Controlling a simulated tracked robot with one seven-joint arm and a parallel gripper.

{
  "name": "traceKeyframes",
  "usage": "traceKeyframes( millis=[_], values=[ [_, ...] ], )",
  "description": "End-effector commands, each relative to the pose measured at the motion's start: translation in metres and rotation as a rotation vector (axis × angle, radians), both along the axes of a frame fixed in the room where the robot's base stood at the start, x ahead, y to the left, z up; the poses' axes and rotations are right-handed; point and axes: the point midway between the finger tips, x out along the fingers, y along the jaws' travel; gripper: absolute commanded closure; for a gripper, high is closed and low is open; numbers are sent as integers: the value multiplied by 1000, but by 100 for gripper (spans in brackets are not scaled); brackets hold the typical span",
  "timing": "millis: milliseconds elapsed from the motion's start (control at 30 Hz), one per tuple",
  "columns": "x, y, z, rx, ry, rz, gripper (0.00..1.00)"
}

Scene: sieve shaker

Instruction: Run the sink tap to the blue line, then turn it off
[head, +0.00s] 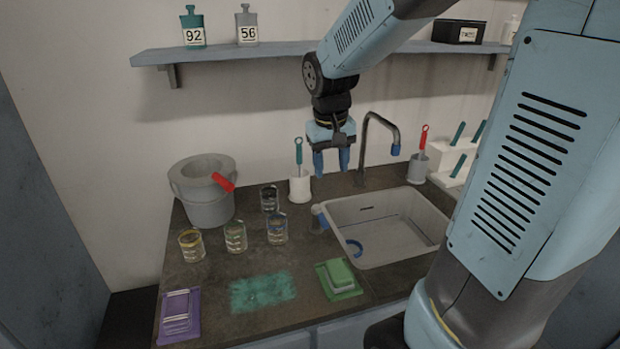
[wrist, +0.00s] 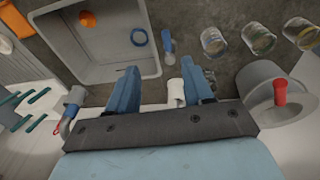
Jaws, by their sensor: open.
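The grey sink (head: 405,232) is set into the dark counter; its basin (wrist: 100,58) also shows in the wrist view. A dark gooseneck tap (head: 372,118) with a blue spout tip stands behind it; the tip shows at lower left in the wrist view (wrist: 76,95). A blue-ended fitting (head: 318,214) sits at the sink's left edge; I cannot tell whether it is the tap's control. A blue ring (head: 354,248) lies in the basin. My gripper (head: 331,165) is open and empty, above the counter left of the tap.
A white holder with a teal-handled tool (head: 300,188) stands below my gripper. Several glass beakers (head: 277,230) and a grey bucket (head: 203,200) stand left. A grey cup with a red-handled tool (head: 417,168) stands right of the tap. A shelf (head: 290,51) runs above.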

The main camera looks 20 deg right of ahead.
Motion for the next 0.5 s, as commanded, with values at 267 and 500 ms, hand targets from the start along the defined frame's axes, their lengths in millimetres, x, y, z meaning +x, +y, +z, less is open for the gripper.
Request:
traceKeyframes(
  millis=[267,500],
  values=[
    [42,9,-44,-42,100,-2,49],
    [57,13,-64,-60,136,-3,49]
  ],
)
